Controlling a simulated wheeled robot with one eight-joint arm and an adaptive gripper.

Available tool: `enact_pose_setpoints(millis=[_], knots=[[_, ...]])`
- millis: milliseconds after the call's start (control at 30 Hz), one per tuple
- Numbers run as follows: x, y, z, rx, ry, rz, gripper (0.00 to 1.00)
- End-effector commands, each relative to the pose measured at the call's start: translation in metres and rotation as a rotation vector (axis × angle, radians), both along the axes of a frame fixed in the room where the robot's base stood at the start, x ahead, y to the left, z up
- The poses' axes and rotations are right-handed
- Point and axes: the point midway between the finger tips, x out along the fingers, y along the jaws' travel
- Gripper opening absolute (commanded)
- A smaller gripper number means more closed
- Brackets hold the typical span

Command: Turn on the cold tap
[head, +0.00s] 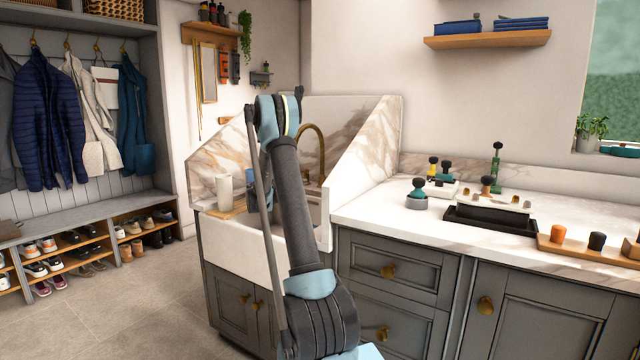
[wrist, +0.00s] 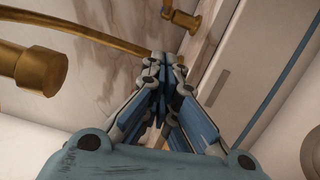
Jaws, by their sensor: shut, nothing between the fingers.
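A brass faucet (head: 312,140) with a curved spout rises over the white sink (head: 262,252) in the head view, partly hidden by my arm. In the wrist view its thin brass pipe (wrist: 85,32) runs from the upper left toward my fingertips, and a thick brass nozzle (wrist: 38,70) hangs at the left. A small brass fitting (wrist: 182,17), which looks like a tap handle, is on the wall beyond the fingertips. I cannot tell whether it is the cold one. My gripper (wrist: 165,60) is shut and empty, its tips overlapping the pipe's end in view; contact is unclear.
A marble splashback (head: 365,145) stands behind and beside the sink. A white cup (head: 225,192) is at the sink's left. The counter (head: 375,212) on the right holds a black tray (head: 490,222) and several small tools. The floor at the left is clear.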

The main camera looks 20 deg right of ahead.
Motion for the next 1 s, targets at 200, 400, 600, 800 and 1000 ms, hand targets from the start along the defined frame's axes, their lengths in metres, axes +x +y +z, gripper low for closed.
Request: enact_pose_setpoints(millis=[200,400,600,800,1000], knots=[[0.013,0.001,-0.011,-0.062,0.003,-0.007,0.00],[0.019,-0.012,-0.011,-0.070,0.004,-0.010,0.00],[0.033,-0.042,-0.009,-0.069,0.004,-0.011,0.00],[0.049,-0.073,-0.008,-0.069,0.004,-0.009,0.00],[0.046,-0.098,-0.004,-0.069,0.004,-0.008,0.00]])
